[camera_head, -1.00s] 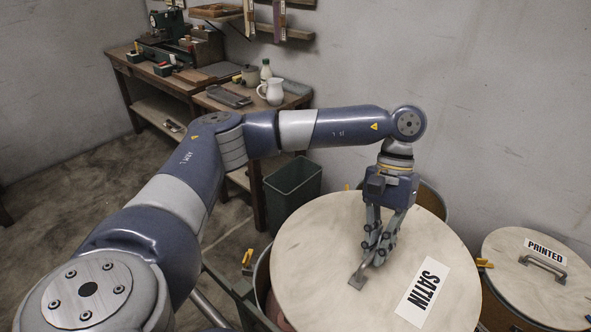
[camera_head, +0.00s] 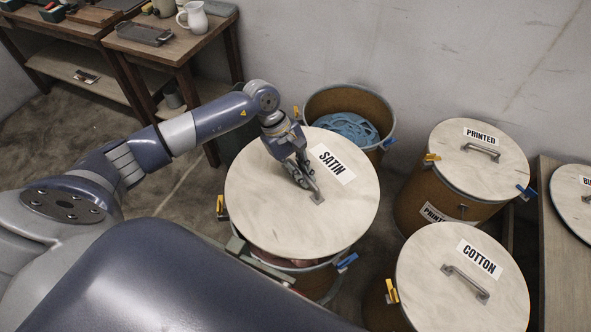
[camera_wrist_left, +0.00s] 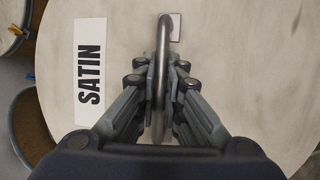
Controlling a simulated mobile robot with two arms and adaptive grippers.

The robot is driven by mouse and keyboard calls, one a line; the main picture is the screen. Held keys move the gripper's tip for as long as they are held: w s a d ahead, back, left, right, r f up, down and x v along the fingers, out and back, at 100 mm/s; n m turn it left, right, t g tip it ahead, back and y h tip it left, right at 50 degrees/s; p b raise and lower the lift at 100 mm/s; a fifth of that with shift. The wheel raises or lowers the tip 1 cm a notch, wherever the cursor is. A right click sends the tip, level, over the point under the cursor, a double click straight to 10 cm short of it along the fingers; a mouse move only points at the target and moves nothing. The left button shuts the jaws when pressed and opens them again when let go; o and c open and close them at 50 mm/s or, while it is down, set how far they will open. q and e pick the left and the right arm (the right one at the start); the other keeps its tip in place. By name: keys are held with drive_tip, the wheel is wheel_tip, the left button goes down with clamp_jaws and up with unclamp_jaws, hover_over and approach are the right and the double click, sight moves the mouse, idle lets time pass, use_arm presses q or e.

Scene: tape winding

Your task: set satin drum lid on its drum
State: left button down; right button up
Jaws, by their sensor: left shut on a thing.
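The round pale satin lid (camera_head: 265,205), labelled SATIN, is in the head view over a brown drum (camera_head: 318,283). My left gripper (camera_head: 305,180) is shut on the lid's metal handle (camera_head: 314,193). The left wrist view shows the handle (camera_wrist_left: 164,30) between the fingers (camera_wrist_left: 162,75), with the SATIN label to the left. The lid appears held slightly above the drum, with pinkish contents (camera_head: 305,262) showing in a gap at its near edge. The lid hides most of the drum's rim. My right gripper is not in view.
An open drum (camera_head: 384,112) with blue material (camera_head: 347,127) stands behind the lid. To the right stand lidded drums labelled PRINTED (camera_head: 475,180) and COTTON (camera_head: 440,300). Coloured clamps, such as a yellow one (camera_head: 221,207) and a blue one (camera_head: 347,262), stick out near the rims.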

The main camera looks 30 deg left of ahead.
use_arm(q)
drive_tip(key=shift+s+a+f+n+t, duration=0.1)
drive_tip(key=shift+a+f+n+t, duration=0.2)
drive_tip(key=shift+a+f+n, duration=0.35)
drive_tip(key=shift+a+f, duration=0.2)
drive_tip(key=shift+a, duration=0.05)
drive_tip(key=shift+f+b, duration=0.6)
drive_tip(key=shift+f, duration=0.55)
wheel_tip(320, 180, down, 8)
drive_tip(key=b, duration=0.6)
drive_tip(key=shift+r, duration=0.25)
